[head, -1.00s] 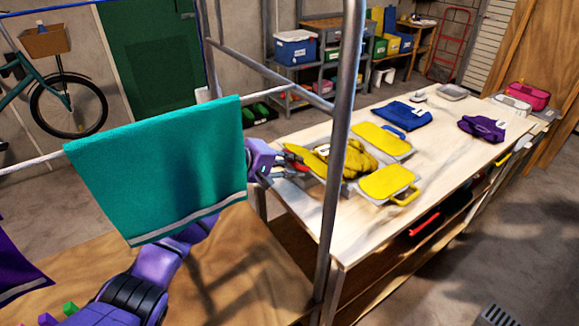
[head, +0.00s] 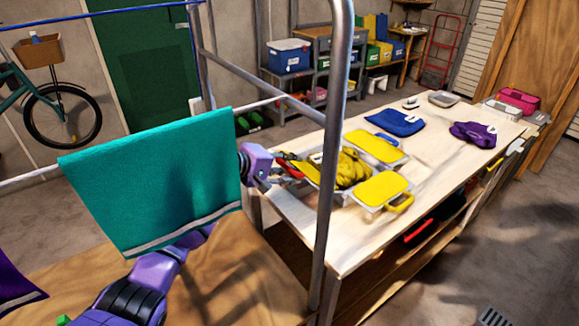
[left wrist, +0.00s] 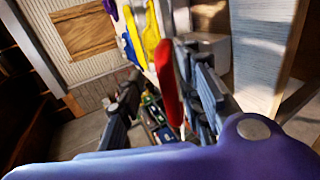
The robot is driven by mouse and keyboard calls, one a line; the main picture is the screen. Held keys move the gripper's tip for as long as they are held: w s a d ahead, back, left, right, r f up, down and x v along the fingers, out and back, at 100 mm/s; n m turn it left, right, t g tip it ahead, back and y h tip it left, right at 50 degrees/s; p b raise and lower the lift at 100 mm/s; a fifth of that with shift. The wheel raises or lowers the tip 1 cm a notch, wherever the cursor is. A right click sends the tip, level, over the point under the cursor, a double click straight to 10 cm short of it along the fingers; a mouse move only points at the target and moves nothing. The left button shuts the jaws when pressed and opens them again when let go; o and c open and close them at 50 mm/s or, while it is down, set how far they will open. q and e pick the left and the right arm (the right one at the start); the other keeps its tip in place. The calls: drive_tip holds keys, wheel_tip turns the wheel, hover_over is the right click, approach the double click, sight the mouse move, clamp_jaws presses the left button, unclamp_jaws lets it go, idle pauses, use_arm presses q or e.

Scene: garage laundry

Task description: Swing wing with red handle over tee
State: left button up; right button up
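The folding board lies on the pale workbench. Its yellow wing (head: 308,173) with the red handle (head: 290,169) is at the board's left side, partly behind a metal post. I cannot tell whether this wing is flat or tilted. The yellow tee (head: 352,168) lies bunched beside it in the board's middle. My left gripper (head: 272,176) is at the red handle. In the left wrist view, the red handle (left wrist: 168,84) stands between the spread fingers of the left gripper (left wrist: 165,105), nearer the right-hand finger. My right gripper is not in view.
A teal cloth (head: 150,185) hangs on a rail in front of my left arm. A metal post (head: 332,150) rises between me and the board. Two other yellow wings (head: 375,146) (head: 382,188) are open. Blue (head: 395,122) and purple (head: 472,134) garments lie farther along the workbench (head: 350,245).

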use_arm(q)
drive_tip(key=shift+a, duration=0.1)
drive_tip(key=v, duration=1.2)
drive_tip(key=shift+f, duration=0.1)
